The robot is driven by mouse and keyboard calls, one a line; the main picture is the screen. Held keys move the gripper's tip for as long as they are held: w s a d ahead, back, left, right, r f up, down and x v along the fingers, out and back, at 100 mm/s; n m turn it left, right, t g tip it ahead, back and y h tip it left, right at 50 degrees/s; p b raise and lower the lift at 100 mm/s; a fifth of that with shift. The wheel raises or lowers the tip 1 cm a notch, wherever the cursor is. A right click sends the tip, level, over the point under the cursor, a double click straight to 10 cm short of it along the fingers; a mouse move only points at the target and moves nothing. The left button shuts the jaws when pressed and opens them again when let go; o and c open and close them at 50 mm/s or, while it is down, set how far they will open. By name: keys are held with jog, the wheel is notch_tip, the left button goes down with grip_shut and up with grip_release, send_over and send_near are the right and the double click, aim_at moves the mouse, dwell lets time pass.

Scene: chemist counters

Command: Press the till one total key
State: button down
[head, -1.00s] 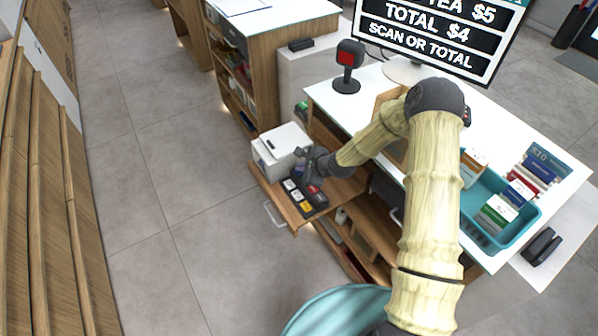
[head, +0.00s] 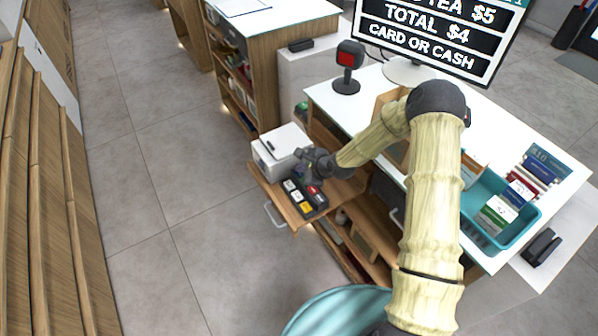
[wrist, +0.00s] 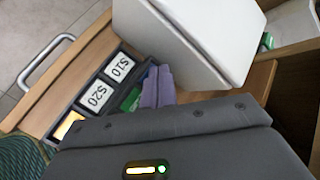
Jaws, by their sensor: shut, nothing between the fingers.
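The till keypad (head: 305,207) is a black block with white, yellow and red keys, on the pulled-out wooden shelf (head: 270,198). In the wrist view, white keys marked $10 (wrist: 120,66) and $20 (wrist: 97,95), an orange key (wrist: 69,125) and part of a green key (wrist: 131,99) show. I cannot read which is the total key. My gripper (head: 312,180) is shut and empty, just above the keypad's far end. Its fingers (wrist: 157,86) hide part of the keypad beside the green key. The till screen (head: 425,38) reads TOTAL $4, CARD OR CASH.
A white printer-like box (head: 282,148) stands right behind the keypad on the shelf. A metal handle (head: 273,214) sticks out from the shelf front. A scanner on a stand (head: 347,68) and a teal tray of boxes (head: 490,236) are on the white counter. The floor at left is clear.

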jog(key=shift+r+p, duration=0.3)
jog(key=shift+r, duration=0.25)
jog(key=shift+r, duration=0.1)
jog(key=shift+r+p, duration=1.95)
jog(key=shift+r, duration=0.5)
jog(key=s+d+r+n+g+h, duration=0.1)
jog(key=s+d+r+n+h, duration=0.1)
jog(key=s+d+r+n, duration=0.3)
jog(key=s+d+r+n+g+h, duration=0.1)
jog(key=s+d+r+n, duration=0.5)
jog(key=s, duration=0.6)
jog(key=s+d+r+n+g+h, duration=0.1)
jog(key=s+d+r+n+h, duration=0.2)
jog(key=s+d+r+n, duration=0.2)
jog(key=s+r+n, duration=0.1)
jog(key=s+r, duration=0.2)
jog(key=s, duration=0.1)
jog(key=shift+s+d+r+n+g+h, duration=0.2)
jog(key=shift+d+r+n+g+h, duration=0.1)
jog(key=shift+d+r+n+g, duration=0.1)
